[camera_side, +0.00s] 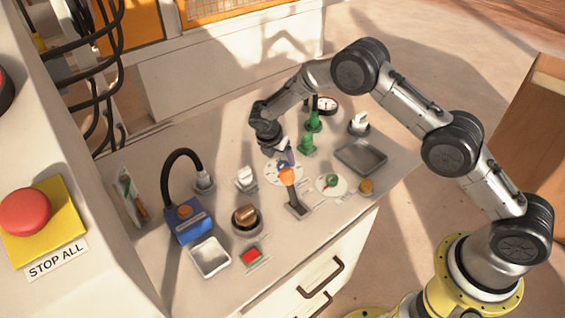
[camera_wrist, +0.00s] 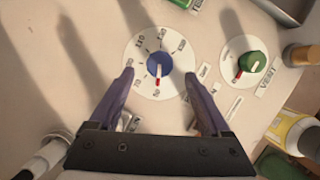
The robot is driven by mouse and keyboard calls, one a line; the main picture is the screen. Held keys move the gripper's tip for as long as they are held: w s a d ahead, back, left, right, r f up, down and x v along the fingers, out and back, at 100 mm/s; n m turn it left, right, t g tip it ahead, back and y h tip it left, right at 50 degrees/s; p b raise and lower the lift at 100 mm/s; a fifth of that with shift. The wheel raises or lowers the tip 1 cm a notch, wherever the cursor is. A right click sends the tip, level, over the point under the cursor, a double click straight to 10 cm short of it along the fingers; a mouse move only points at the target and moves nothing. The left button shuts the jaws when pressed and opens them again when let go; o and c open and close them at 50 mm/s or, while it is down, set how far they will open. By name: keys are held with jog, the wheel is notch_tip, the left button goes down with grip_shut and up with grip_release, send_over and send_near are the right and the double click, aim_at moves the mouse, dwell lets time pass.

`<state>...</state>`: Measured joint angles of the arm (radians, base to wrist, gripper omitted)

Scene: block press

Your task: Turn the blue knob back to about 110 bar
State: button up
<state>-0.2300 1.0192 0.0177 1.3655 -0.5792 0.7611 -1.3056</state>
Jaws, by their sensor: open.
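The blue knob (camera_wrist: 159,65) sits at the centre of a round white dial (camera_wrist: 140,45) with printed numbers. Its white pointer with a red tip points toward the bottom of the wrist view, toward my gripper's palm. The number at the tip is too small to read surely. My gripper (camera_wrist: 158,78) is open, with one finger on each side of the knob's near edge and a gap to both. In the side view my gripper (camera_side: 284,153) hangs over the white dial (camera_side: 271,174), and the knob is hard to tell apart from the fingers there.
A green knob (camera_wrist: 252,62) on a smaller dial stands to the right. An orange-topped lever (camera_side: 288,176) stands close in front of the dial. A blue box (camera_side: 184,221) stands left.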

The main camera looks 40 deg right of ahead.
aim_at(283, 164)
jog(key=shift+x, duration=2.3)
jog(key=shift+r, duration=0.1)
grip_shut()
